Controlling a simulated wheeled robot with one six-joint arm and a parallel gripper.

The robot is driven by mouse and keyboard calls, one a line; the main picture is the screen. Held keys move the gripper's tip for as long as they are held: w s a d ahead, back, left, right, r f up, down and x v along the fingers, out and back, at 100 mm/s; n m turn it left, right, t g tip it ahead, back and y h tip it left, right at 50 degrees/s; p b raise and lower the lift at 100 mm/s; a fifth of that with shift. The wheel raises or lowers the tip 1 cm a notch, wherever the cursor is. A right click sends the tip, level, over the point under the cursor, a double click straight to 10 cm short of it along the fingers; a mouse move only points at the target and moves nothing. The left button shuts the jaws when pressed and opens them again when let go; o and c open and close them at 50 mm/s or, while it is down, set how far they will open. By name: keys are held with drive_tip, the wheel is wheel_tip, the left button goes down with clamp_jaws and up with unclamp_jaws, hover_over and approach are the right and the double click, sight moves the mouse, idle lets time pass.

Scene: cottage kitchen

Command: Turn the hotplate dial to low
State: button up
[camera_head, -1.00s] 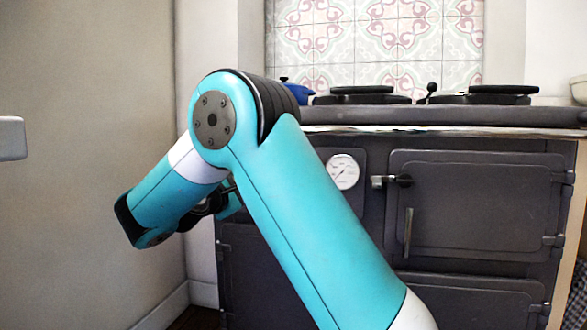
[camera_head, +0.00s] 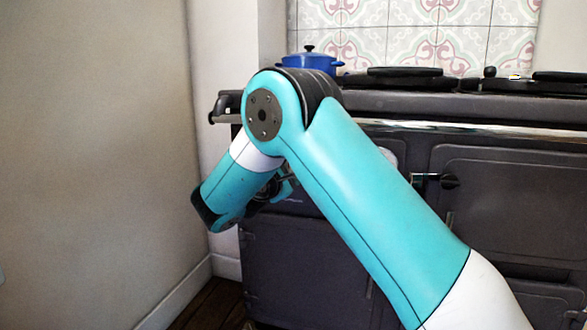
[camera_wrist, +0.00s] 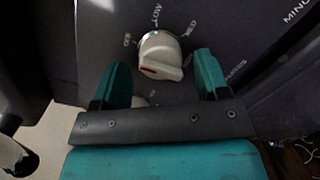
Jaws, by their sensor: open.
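The hotplate dial (camera_wrist: 160,50) is a cream knob on a dark panel in the wrist view. A red mark shows on its lower left side. The label OFF (camera_wrist: 127,40) is at its left, LOW (camera_wrist: 156,15) above it and MED (camera_wrist: 190,27) at upper right. My gripper (camera_wrist: 161,60) is open and empty, with one teal finger on either side of the dial in the picture. I cannot tell how far the fingertips are from the panel. In the head view my arm hides the dial, and only part of my gripper (camera_head: 281,188) shows.
The dark range cooker (camera_head: 300,262) fills the middle and right, with a rail (camera_head: 480,131) along its front. A blue pot (camera_head: 311,61) stands on top. A plain wall (camera_head: 95,150) is at left.

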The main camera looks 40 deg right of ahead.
drive_tip(key=shift+d, duration=0.4)
drive_tip(key=shift+c, duration=0.2)
drive_tip(key=c, duration=0.9)
drive_tip(key=shift+o, duration=0.2)
drive_tip(key=shift+m, duration=0.3)
drive_tip(key=shift+r+m+p, duration=0.1)
drive_tip(key=shift+m+p, duration=0.3)
drive_tip(key=shift+m, duration=0.5)
drive_tip(key=m, duration=0.3)
drive_tip(key=shift+y, duration=0.3)
drive_tip(key=m, duration=0.4)
drive_tip(key=shift+y+b, duration=0.3)
drive_tip(key=shift+b, duration=0.1)
drive_tip(key=shift+m+b, duration=0.3)
drive_tip(key=shift+m, duration=0.5)
drive_tip(key=shift+r, duration=0.1)
